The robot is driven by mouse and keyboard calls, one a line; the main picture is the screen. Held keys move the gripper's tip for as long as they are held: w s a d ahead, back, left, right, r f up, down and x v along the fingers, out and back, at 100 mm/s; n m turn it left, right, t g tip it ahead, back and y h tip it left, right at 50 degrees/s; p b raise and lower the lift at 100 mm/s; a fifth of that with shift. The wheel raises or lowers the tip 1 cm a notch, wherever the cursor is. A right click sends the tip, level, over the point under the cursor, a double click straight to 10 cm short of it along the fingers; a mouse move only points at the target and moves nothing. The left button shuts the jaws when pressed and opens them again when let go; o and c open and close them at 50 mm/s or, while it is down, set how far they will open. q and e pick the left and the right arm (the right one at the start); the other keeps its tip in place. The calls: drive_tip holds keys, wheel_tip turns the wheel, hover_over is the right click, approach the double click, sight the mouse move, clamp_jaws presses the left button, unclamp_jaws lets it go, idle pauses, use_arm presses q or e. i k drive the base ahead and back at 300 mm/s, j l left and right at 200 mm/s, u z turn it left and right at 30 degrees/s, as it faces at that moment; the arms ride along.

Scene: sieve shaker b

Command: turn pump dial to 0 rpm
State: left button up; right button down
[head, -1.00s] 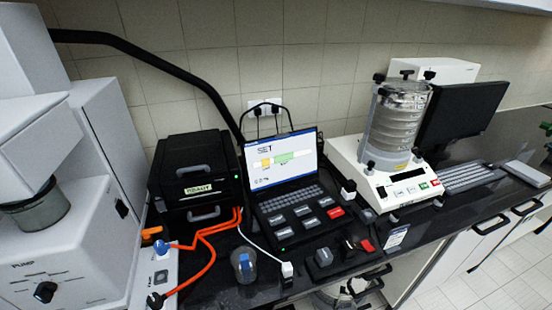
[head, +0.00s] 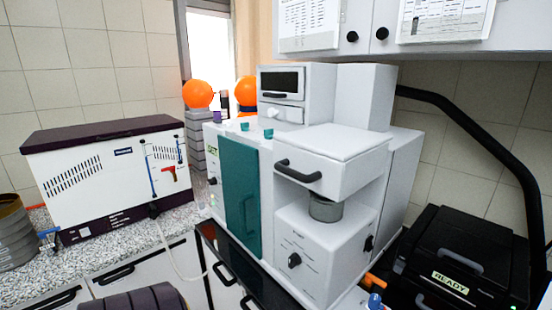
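The pump dial (head: 294,261) is a small black knob on the lower front panel of the white machine (head: 325,245), right of centre in the head view. The marks around it are too small to read, so I cannot tell its setting. A second black knob (head: 369,243) sits on the side face of the same unit. Neither of my grippers is in view, and nothing is touching the dial.
A teal door (head: 240,195) is left of the dial. A black box marked READY (head: 465,255) stands at the right. A white tank with a dark lid (head: 105,185) is on the left counter. A dark ridged object (head: 140,298) shows at the bottom edge.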

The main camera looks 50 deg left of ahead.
sight(295, 260)
drive_tip(key=u, duration=1.45)
